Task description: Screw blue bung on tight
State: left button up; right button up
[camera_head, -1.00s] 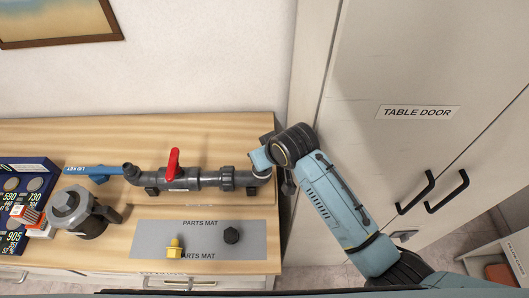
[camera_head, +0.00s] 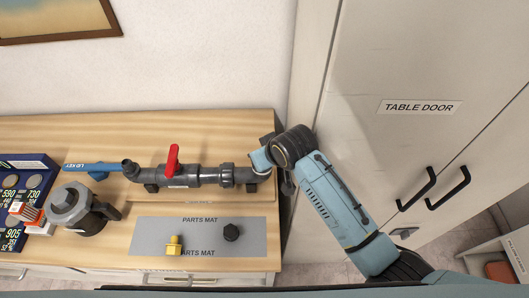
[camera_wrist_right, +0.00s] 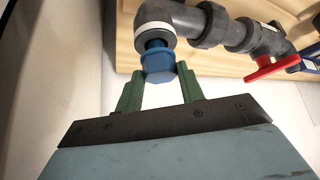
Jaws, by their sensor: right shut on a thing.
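The blue bung (camera_wrist_right: 158,62) shows in the right wrist view at the open end of the grey pipe elbow (camera_wrist_right: 168,18), beside its white ring. The bung lines up with the elbow's opening; how deep it sits I cannot tell. My right gripper (camera_wrist_right: 158,80) has its green fingers shut on the bung's wide head, one on each side. In the head view my right arm reaches the right end of the pipe assembly (camera_head: 205,177), and my wrist hides the bung and most of the gripper (camera_head: 266,160). My left gripper is not in view.
The pipe carries a red valve handle (camera_head: 172,160). On the parts mat (camera_head: 150,235) are a yellow plug (camera_head: 174,246) and a black plug (camera_head: 231,232). A pump (camera_head: 75,208) and blue lid key (camera_head: 92,168) are at left. The cabinet door (camera_head: 400,60) stands close right.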

jog(key=shift+f+b, duration=0.35)
jog(key=shift+f, duration=0.65)
jog(key=shift+s+a+r+m+h+p, duration=0.15)
jog(key=shift+m+h+p, duration=0.15)
jog(key=shift+m+p, duration=0.4)
jog(key=shift+a+m+t+h, duration=0.1)
jog(key=shift+m+t+h, duration=0.4)
jog(key=shift+m, duration=0.5)
jog(key=shift+a+m+h, duration=0.1)
jog(key=shift+m+h, duration=1)
jog(key=shift+m, duration=0.6)
jog(key=o, duration=1.2)
jog(key=v, duration=0.5)
jog(key=shift+s+r, duration=0.25)
jog(key=shift+r, duration=0.1)
